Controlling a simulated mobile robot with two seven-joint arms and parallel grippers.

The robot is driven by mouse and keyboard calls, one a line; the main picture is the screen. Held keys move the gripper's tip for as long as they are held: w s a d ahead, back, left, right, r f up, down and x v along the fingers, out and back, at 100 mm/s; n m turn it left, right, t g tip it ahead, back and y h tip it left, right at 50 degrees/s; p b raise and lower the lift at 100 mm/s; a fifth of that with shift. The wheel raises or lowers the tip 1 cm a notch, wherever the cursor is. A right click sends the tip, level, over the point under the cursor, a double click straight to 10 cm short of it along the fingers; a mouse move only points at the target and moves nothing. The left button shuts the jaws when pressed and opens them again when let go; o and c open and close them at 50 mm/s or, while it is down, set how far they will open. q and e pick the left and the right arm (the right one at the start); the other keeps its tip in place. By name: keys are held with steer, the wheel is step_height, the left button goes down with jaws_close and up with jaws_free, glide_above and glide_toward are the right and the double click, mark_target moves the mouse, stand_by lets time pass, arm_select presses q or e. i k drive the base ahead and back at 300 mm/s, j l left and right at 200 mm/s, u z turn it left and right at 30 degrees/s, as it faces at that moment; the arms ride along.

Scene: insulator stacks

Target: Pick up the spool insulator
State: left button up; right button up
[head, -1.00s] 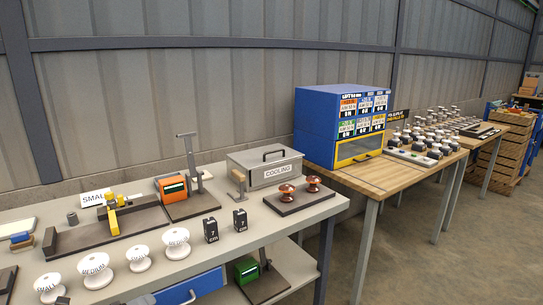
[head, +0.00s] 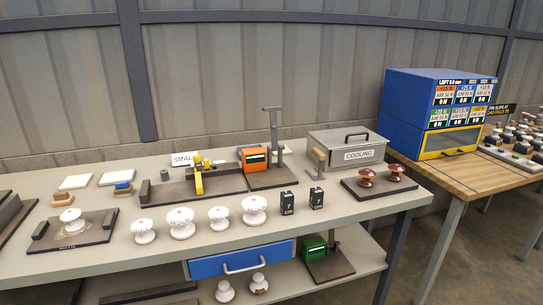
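Several white insulators stand in a row along the front of the grey table; they include a left one (head: 143,231), a second (head: 181,223), a third (head: 219,217) and a right one (head: 254,210). Another white insulator (head: 72,219) sits on a dark plate (head: 88,235) at the left. Two brown insulators, one on the left (head: 366,177) and one on the right (head: 395,173), stand on a dark base at the right. I cannot tell which piece is the spool insulator. Neither of my grippers is in view.
The grey table (head: 330,214) also bears a dark fixture with a yellow clamp (head: 198,181), an orange device (head: 255,158), black 7 cm blocks (head: 287,202) and a cooling box (head: 347,150). A blue drawer (head: 240,260) hangs below. A blue cabinet (head: 400,105) stands on the wooden table.

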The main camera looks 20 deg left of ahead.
mark_target(141, 226)
steer(key=u, duration=1.65)
